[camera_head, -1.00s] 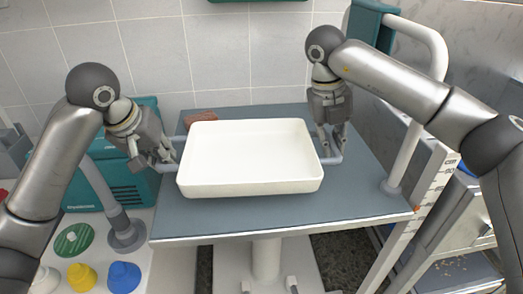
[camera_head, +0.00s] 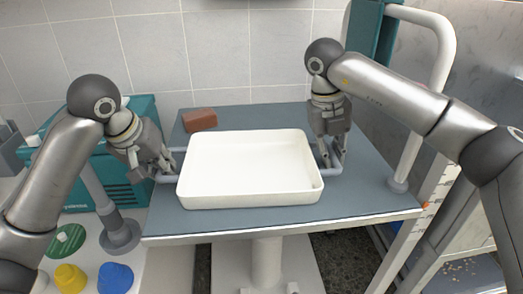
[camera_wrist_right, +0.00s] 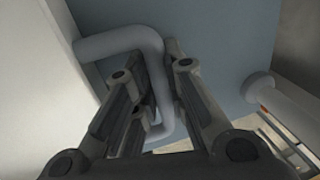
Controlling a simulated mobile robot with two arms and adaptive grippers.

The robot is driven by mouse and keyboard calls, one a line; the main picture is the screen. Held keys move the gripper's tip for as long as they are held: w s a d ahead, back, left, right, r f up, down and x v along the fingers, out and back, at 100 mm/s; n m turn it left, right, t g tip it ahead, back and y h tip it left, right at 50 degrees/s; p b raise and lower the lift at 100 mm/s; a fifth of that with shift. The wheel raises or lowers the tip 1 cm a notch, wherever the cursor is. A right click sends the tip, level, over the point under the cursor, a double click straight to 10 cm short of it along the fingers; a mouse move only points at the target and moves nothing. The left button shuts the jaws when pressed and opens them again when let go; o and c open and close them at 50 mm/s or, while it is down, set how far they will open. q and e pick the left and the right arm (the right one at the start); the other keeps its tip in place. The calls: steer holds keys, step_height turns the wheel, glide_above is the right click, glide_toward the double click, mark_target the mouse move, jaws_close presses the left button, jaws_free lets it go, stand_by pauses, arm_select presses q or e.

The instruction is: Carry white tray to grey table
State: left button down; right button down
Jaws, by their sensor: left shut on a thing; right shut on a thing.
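The white tray (camera_head: 250,168) is an empty, shallow rectangular pan with a grey handle at each side. It is over the front part of the grey table (camera_head: 370,190); I cannot tell whether its base touches the top. My left gripper (camera_head: 165,168) is shut on the tray's left handle. My right gripper (camera_head: 330,160) is shut on the right handle. In the right wrist view the handle (camera_wrist_right: 158,75) runs between the fingers of the right gripper (camera_wrist_right: 160,100), beside the tray's white wall (camera_wrist_right: 40,80).
A reddish-brown brick-like block (camera_head: 200,120) lies on the table behind the tray. A teal box (camera_head: 125,190) stands to the left. Yellow (camera_head: 69,278), blue (camera_head: 115,277) and green (camera_head: 66,240) round items are at lower left. A white post (camera_head: 410,150) rises at the table's right edge.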

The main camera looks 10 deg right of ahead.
arm_select(q)
steer(key=shift+a+f, duration=0.1)
steer(key=shift+f, duration=0.2)
arm_select(e)
steer(key=shift+d+f, duration=0.15)
steer(key=shift+f, duration=0.15)
arm_select(q)
steer(key=c, duration=1.8)
jaws_free()
steer(key=shift+s, duration=0.15)
arm_select(e)
steer(key=c, duration=1.8)
jaws_free()
steer(key=shift+s+r, duration=0.1)
steer(key=shift+r, duration=0.05)
arm_select(q)
steer(key=o, duration=0.3)
arm_select(e)
steer(key=o, duration=0.3)
arm_select(q)
steer(key=shift+o, duration=0.2)
steer(key=shift+f, duration=0.1)
steer(key=v, duration=0.8)
arm_select(e)
steer(key=v, duration=1.2)
